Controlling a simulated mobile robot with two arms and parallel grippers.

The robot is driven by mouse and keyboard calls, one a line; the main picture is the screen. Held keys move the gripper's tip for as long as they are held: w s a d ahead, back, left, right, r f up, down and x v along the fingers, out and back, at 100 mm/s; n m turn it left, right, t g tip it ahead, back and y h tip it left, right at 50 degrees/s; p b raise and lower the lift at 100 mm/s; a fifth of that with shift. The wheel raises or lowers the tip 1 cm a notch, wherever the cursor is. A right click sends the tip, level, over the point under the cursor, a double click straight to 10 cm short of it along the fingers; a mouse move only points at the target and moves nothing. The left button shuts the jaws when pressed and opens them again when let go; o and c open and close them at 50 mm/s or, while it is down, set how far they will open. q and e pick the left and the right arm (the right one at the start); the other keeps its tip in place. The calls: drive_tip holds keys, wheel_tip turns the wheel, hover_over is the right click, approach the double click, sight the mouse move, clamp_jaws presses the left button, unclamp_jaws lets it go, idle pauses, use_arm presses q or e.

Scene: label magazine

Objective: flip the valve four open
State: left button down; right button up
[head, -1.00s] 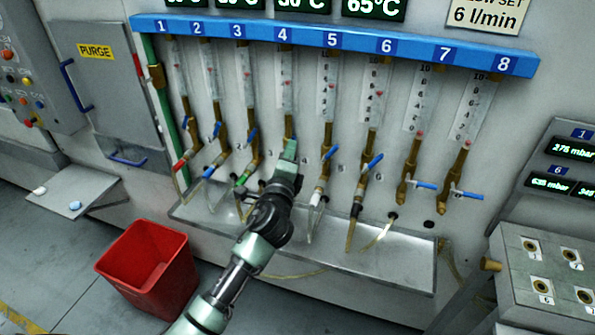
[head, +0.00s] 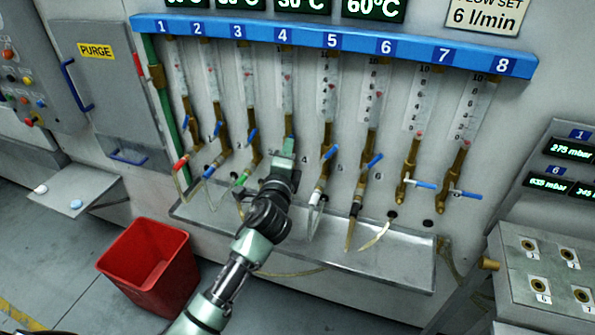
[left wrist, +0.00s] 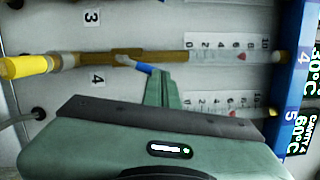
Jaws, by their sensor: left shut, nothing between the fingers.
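Valve four is on the brass pipe under the blue number 4 sign (head: 283,35). In the head view my left gripper (head: 288,146) covers its handle. In the left wrist view the brass body of valve four (left wrist: 122,53) shows, with its short blue handle (left wrist: 142,68) slanting away from the pipe. My left gripper (left wrist: 159,76) is shut and empty, its fingertips right at the handle's outer end. I cannot tell whether they touch. The flow tube above valve four (head: 287,85) has a red float partway up. My right gripper is not in view.
Valve three's blue handle (head: 252,137) is close on the left and valve five's blue handle (head: 330,157) close on the right. A metal trough (head: 350,262) runs below the pipes. A red bin (head: 150,268) stands on the floor at the left.

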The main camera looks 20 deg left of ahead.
use_arm(q)
drive_tip(key=shift+a+r+n+p, duration=0.15)
drive_tip(key=shift+a+n+p, duration=0.2)
drive_tip(key=shift+n, duration=0.15)
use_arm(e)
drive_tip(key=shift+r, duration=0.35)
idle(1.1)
